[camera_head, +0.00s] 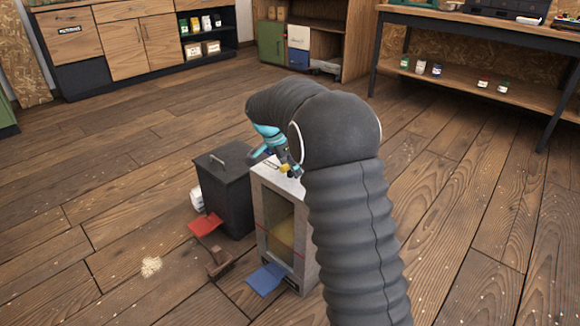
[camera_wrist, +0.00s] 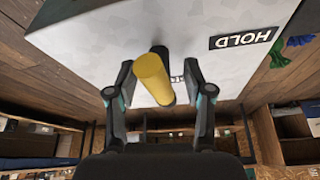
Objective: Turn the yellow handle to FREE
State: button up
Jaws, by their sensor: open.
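The yellow handle (camera_wrist: 153,80) is a short cylinder on a dark stem, set on the pale top of a box-shaped unit (camera_wrist: 75,38). In the wrist view the open gripper (camera_wrist: 160,66) has one finger on each side of the handle, with gaps visible. A black HOLD label (camera_wrist: 243,38) lies to the right of the handle, upside down. Another dark label (camera_wrist: 178,79) is mostly hidden behind the handle and right finger. In the head view my gripper (camera_head: 286,158) is over the top of the grey unit (camera_head: 271,184); a little yellow (camera_head: 287,169) shows there.
A dark lidded bin (camera_head: 226,195) stands just left of the unit. A red flap-like piece (camera_head: 205,225), a small brown object (camera_head: 217,262) and a blue piece (camera_head: 266,279) are low in front. Cabinets (camera_head: 120,45) and a shelved bench (camera_head: 480,75) stand behind. Open floor lies left and right.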

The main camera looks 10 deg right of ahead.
jog(key=v, duration=1.2)
jog(key=s+a+f+n+y, duration=0.1)
jog(key=s+f+n+y, duration=0.1)
jog(key=s+f+n, duration=0.5)
jog(key=s+d+r+n+t+p, duration=0.1)
jog(key=s+r, duration=0.3)
jog(key=s, duration=0.6)
jog(key=s+d+r+n+t+y+p, duration=0.1)
jog(key=s+d+r+n+p, duration=0.1)
jog(key=s, duration=0.9)
jog(key=s+d+r+n+t+y+p, duration=0.1)
jog(key=s+d+r+n+p, duration=0.1)
jog(key=s+r, duration=0.4)
jog(key=s+n+p, duration=0.1)
jog(key=s+p, duration=0.1)
jog(key=s, duration=0.2)
jog(key=shift+s+d+t, duration=0.2)
jog(key=shift+s+t, duration=0.15)
jog(key=shift+t, duration=0.05)
